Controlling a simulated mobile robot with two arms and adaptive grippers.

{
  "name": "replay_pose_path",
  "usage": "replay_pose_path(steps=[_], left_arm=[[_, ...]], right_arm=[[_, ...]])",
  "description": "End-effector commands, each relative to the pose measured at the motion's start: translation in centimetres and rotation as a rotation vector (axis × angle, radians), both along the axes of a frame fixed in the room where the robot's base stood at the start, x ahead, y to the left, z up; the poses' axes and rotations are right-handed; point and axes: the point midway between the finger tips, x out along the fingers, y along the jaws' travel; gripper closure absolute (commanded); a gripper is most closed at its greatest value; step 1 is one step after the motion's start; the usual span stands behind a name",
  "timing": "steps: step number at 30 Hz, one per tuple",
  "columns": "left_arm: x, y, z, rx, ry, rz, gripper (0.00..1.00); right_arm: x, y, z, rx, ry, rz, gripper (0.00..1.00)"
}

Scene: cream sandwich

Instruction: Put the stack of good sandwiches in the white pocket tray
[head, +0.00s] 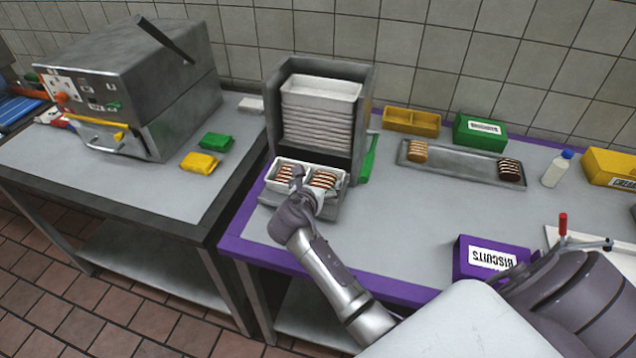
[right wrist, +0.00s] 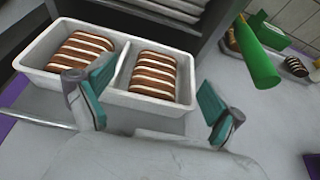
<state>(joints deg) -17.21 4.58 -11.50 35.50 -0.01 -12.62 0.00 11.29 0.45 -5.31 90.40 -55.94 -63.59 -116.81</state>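The white pocket tray (head: 286,161) sits at the front of the grey tray dispenser. It also shows in the right wrist view (right wrist: 122,98). Both pockets hold a row of brown sandwiches with pale cream stripes: a left stack (right wrist: 82,52) and a right stack (right wrist: 156,76). My right gripper (head: 309,189) is over the tray's near edge at the right pocket. Its teal fingertips (right wrist: 155,98) are wide apart with nothing gripped; the right stack lies beyond the gap between them. My left gripper is not in view.
The dispenser (head: 361,115) holds a stack of white trays. A long grey tray (head: 465,164) carries a light stack and a dark stack. A green handle-like piece (right wrist: 257,58) stands right of the gripper. Biscuit boxes (head: 490,258) and a bottle (head: 557,168) stand further right.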

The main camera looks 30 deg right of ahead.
Motion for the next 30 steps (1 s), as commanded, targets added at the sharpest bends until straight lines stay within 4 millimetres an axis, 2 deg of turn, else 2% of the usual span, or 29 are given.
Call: replay_pose_path(steps=[11, 14, 24, 30], left_arm=[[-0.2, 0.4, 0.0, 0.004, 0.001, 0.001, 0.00], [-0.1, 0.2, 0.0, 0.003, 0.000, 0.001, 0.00], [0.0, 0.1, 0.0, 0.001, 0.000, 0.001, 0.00], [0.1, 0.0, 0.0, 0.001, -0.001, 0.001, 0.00]], right_arm=[[-0.3, 0.4, 0.1, 0.000, 0.000, 0.001, 0.04], [-1.1, 1.3, 0.6, 0.001, 0.001, 0.002, 0.04], [-5.4, 6.3, 3.3, 0.003, 0.000, 0.001, 0.04], [-6.9, 8.0, 4.3, 0.000, 0.000, 0.001, 0.04]])
